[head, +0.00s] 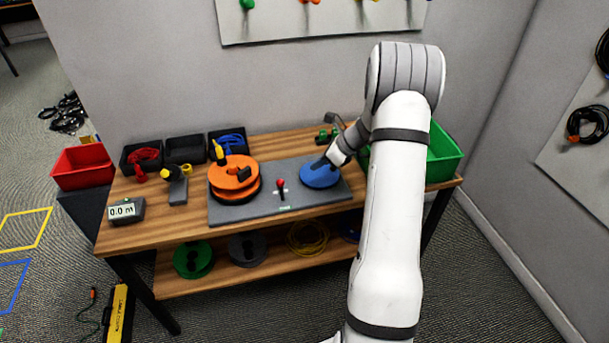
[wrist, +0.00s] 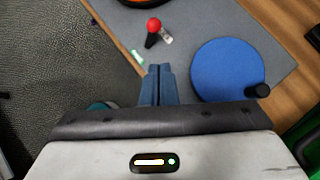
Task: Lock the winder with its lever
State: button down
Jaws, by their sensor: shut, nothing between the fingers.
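The lever with a red ball knob (head: 280,182) stands on the grey base board (head: 290,207), between an orange reel (head: 232,172) and a blue disc (head: 320,179). In the wrist view the red knob (wrist: 154,25) and its short dark stem lie beyond my fingertips, beside a small pale label. The blue disc (wrist: 228,70) is right of my fingers and has a black crank knob (wrist: 257,90). My gripper (wrist: 160,70) is shut and empty, apart from the lever.
Black bins (head: 185,149) with cables stand at the back left, beside a red bin (head: 83,168). A green crate (head: 443,155) is at the right behind my arm. A length display (head: 126,210) sits at the front left.

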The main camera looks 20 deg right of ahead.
jog(key=v, duration=0.2)
jog(key=shift+w+d+r, duration=0.1)
jog(key=shift+d+r, duration=0.05)
jog(key=shift+r, duration=0.15)
jog(key=s+a+r+n+g+h, duration=0.2)
jog(key=s+a+r+n, duration=1)
jog(key=a, duration=0.1)
jog(key=s+a+r+n+h, duration=0.1)
jog(key=s+a+n+h, duration=0.1)
jog(key=s+n, duration=0.5)
jog(key=s+a+r+n+h, duration=0.2)
jog(key=s+n, duration=0.5)
jog(key=s, duration=0.5)
jog(key=shift+a+n+h, duration=0.25)
jog(key=shift+n+h, duration=0.05)
jog(key=shift+n, duration=0.1)
